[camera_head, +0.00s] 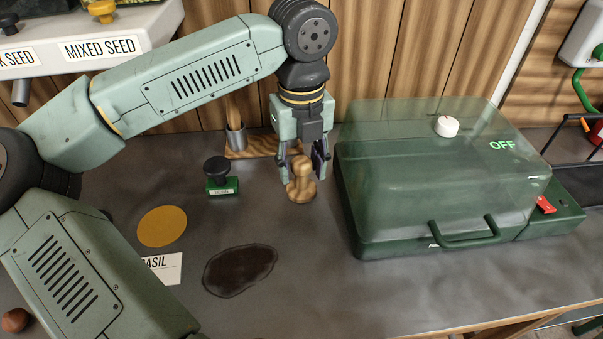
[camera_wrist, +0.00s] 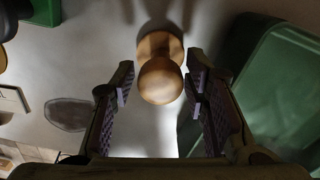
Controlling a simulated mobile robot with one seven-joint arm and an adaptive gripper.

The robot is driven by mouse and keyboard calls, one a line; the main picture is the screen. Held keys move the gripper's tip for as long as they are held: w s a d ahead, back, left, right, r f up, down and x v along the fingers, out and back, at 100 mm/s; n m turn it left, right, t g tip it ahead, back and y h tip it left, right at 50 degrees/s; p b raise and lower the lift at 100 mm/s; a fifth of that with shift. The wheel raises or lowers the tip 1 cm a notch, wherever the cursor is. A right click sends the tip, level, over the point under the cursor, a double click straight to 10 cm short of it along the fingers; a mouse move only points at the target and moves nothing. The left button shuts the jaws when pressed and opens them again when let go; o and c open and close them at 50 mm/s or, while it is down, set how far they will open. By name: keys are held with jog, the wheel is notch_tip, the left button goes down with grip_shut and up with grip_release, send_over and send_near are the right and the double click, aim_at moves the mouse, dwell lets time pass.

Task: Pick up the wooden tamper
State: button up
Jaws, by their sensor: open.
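The wooden tamper (camera_head: 301,184) stands upright on the grey bench, with a round knob on top and a wider round base. My gripper (camera_head: 304,168) is above it, pointing down, with its fingers open at either side of the knob. In the wrist view the tamper (camera_wrist: 160,80) shows from above, centred between the open fingers of my gripper (camera_wrist: 160,95) and a little beyond their tips. I see no contact between the fingers and the wood.
A green machine with a clear lid (camera_head: 440,175) stands close on the right. A green stamp with a black knob (camera_head: 220,178) is on the left. A wooden holder (camera_head: 250,146) is behind. A dark patch (camera_head: 240,270) and a basil card (camera_head: 163,268) lie in front.

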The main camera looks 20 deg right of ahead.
aim_at(300, 190)
jog(key=shift+w+f, duration=0.1)
jog(key=shift+f, duration=1.2)
jog(key=shift+c, duration=0.5)
grip_shut()
